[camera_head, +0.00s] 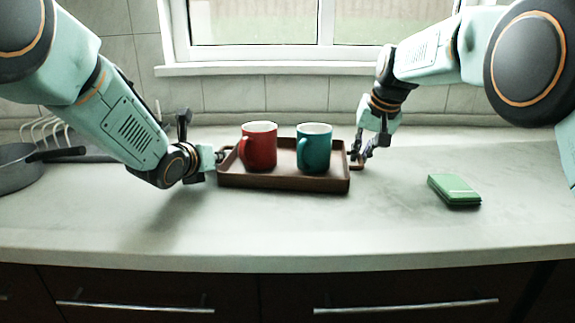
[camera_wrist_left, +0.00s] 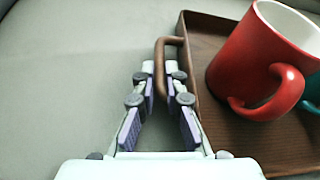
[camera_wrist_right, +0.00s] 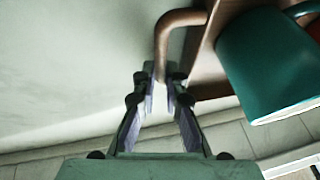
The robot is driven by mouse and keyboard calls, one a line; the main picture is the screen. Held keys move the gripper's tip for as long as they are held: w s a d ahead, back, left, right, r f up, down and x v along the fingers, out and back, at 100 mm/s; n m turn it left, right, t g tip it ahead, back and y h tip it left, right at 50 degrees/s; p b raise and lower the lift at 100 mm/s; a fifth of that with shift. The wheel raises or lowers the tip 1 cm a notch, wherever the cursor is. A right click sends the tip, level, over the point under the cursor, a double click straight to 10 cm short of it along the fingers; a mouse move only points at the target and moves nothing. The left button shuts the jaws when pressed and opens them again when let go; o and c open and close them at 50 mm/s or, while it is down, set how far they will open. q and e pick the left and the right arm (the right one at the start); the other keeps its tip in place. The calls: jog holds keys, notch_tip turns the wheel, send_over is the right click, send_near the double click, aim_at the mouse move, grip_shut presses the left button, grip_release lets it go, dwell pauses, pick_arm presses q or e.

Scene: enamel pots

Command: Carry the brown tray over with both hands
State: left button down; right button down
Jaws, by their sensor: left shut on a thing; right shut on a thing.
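The brown tray (camera_head: 285,182) is on or just above the counter, in the middle of the head view; I cannot tell if it touches. A red mug (camera_head: 258,147) and a teal mug (camera_head: 314,150) stand upright in it. My left gripper (camera_head: 217,158) is shut on the tray's left handle, which shows between the fingers in the left wrist view (camera_wrist_left: 162,60). My right gripper (camera_head: 357,157) is shut on the right handle, seen between the fingers in the right wrist view (camera_wrist_right: 165,45). The arms hide parts of the handles in the head view.
A grey pan (camera_head: 22,165) and a wire rack (camera_head: 45,132) are at the far left. The counter (camera_head: 260,225) is clear in front of the tray. A window and tiled wall stand behind.

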pick_arm(q)
jog(key=shift+w+r, duration=0.15)
jog(key=shift+r, duration=0.05)
pick_arm(e)
jog(key=shift+w+r, duration=0.15)
jog(key=shift+r, duration=0.05)
